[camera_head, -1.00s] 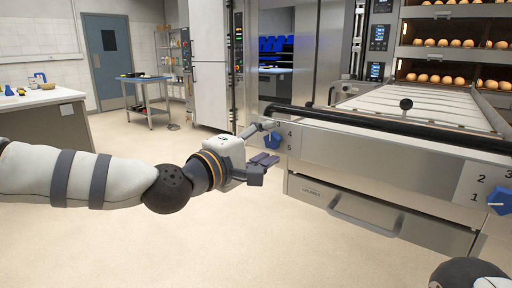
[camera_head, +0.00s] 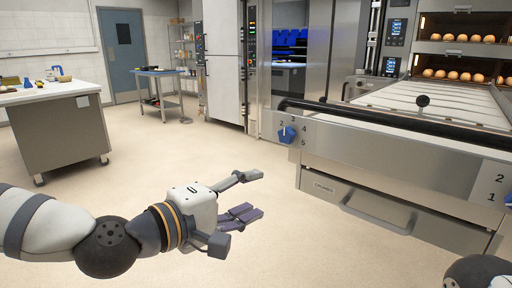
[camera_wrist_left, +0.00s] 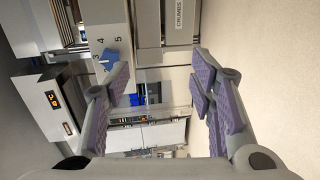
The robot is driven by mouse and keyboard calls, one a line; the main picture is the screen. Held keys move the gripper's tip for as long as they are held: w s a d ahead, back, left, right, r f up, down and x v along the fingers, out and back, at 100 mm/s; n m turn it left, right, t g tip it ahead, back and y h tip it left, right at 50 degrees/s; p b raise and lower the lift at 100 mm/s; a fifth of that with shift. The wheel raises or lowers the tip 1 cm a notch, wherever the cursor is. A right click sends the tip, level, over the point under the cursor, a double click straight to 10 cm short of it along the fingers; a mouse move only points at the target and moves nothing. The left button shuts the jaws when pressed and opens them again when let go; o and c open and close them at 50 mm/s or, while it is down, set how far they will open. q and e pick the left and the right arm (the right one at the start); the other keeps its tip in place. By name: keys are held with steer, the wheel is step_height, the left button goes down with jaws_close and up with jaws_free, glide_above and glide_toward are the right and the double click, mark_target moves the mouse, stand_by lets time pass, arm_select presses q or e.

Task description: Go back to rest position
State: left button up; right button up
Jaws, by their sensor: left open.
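My left gripper (camera_head: 247,194) is open and empty in the head view, held over the bare floor to the left of the oven loader's front. Its purple-padded fingers also show spread apart in the left wrist view (camera_wrist_left: 163,90), with nothing between them. A rounded dark and white part of my right arm (camera_head: 478,272) shows at the bottom right of the head view. My right gripper is outside the picture.
The steel loader (camera_head: 400,160) with a black bar, a blue knob (camera_head: 287,134) and a lower drawer (camera_head: 375,212) stands at right. Bread lies in the deck ovens (camera_head: 465,60) behind. A counter (camera_head: 55,135) and steel table (camera_head: 160,88) stand at left. The floor between is clear.

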arm_select(q)
steer(key=s+f+m+g+y+p, duration=0.15)
steer(key=s+f+g, duration=0.25)
steer(key=s+f, duration=0.75)
steer(key=s+f+m+g+y, duration=0.25)
steer(key=s+f+g, duration=0.25)
steer(key=s+f, duration=0.7)
steer(key=s+a+f+m+g+y, duration=0.2)
steer(key=s+a+f, duration=0.3)
steer(key=s+a, duration=0.3)
steer(key=s+a+f+m+g+y+p, duration=0.1)
steer(key=s+a+f+m+g+y, duration=0.2)
steer(key=s+a+f, duration=0.3)
steer(key=s+a+g+y, duration=0.1)
steer(key=s+a, duration=0.1)
steer(key=s, duration=0.3)
steer(key=shift+s+a+m, duration=0.2)
steer(key=shift+a+m, duration=0.1)
arm_select(e)
steer(key=shift+t, duration=0.7)
steer(key=w+r, duration=0.3)
steer(key=shift+w+r, duration=0.15)
arm_select(q)
steer(key=shift+w+d, duration=0.1)
